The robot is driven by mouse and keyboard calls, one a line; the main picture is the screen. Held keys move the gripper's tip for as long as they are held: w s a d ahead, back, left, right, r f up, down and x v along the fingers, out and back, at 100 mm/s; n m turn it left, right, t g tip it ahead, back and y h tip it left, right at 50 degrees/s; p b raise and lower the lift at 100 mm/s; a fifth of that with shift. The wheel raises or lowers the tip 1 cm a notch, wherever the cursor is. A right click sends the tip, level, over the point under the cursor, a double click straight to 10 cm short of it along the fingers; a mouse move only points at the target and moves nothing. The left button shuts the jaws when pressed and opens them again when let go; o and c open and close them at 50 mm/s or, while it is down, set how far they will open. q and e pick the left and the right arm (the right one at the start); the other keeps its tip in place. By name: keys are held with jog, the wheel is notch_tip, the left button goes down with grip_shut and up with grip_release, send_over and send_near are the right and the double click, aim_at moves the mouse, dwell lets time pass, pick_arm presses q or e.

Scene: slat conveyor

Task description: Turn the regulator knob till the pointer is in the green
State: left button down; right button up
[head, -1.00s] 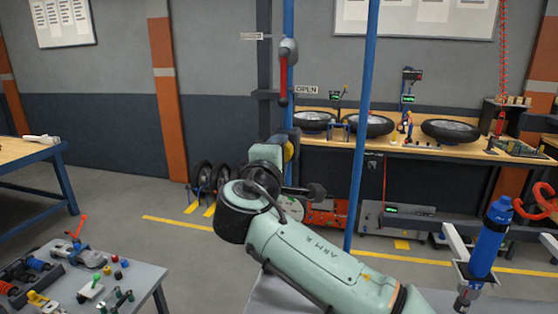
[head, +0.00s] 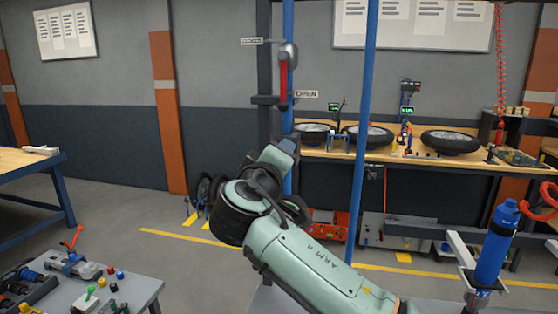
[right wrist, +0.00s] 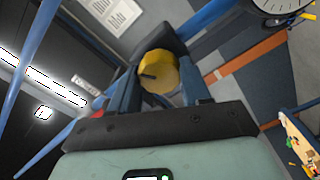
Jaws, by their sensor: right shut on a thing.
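The yellow regulator knob (right wrist: 158,73) shows in the right wrist view, with a dark mark on its face. The two dark blue fingers of my right gripper (right wrist: 157,68) are shut on its sides. A white round gauge (right wrist: 281,6) is cut off by the top right edge of that view; its pointer and any green band cannot be read. In the head view my right gripper (head: 276,156) is at the left blue pipe, largely behind my own wrist, and the knob is hidden there. My left gripper is in neither view.
A second blue pipe (head: 361,150) stands close beside my right arm. A grey table (head: 135,292) with tools is at lower left. A workbench (head: 385,158) carries tyres behind.

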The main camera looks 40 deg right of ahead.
dwell(0.3)
jog(key=o, duration=1.1)
jog(key=shift+c, duration=0.2)
jog(key=v, duration=1.3)
jog(key=shift+a+b, duration=0.15)
jog(key=shift+b, duration=0.3)
